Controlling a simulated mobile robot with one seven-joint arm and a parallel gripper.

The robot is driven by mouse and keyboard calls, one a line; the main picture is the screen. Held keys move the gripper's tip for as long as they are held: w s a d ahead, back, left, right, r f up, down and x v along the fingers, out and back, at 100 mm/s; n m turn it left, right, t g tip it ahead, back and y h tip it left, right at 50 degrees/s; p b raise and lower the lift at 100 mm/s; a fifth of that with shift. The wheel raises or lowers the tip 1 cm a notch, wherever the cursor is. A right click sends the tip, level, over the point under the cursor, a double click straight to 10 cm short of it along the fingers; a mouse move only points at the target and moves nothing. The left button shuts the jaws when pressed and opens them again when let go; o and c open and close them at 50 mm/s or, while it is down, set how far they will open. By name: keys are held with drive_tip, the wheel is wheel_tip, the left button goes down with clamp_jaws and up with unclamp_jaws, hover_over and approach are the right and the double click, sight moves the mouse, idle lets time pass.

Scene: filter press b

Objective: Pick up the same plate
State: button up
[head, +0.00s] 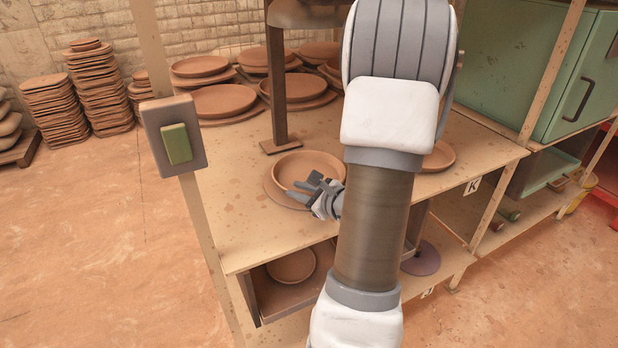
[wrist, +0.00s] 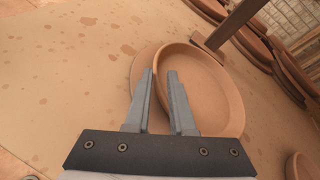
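A round terracotta plate (head: 303,163) with a raised rim sits on the bench top in front of the dark post. In the wrist view, the plate (wrist: 205,88) lies ahead and right of centre. It rests partly over a flat round disc (wrist: 142,66), whose edge shows on the left. My gripper (head: 310,186) is at the plate's near rim. In the wrist view, its two fingers (wrist: 161,72) are apart, with the plate's near rim between them. I cannot tell whether either finger touches the rim. My arm hides part of the bench to the right.
A dark post (head: 277,90) stands behind the plate, with several plates (head: 223,100) beyond it. Another dish (head: 440,156) is right of my arm. One dish (head: 291,265) lies on the lower shelf. A green button box (head: 177,143) is on the left bench post.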

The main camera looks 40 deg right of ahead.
sight(284, 186)
drive_tip(key=shift+b+x, duration=0.35)
drive_tip(key=shift+x, duration=2.4)
drive_tip(key=shift+a+r, duration=0.15)
drive_tip(key=shift+a, duration=0.1)
clamp_jaws()
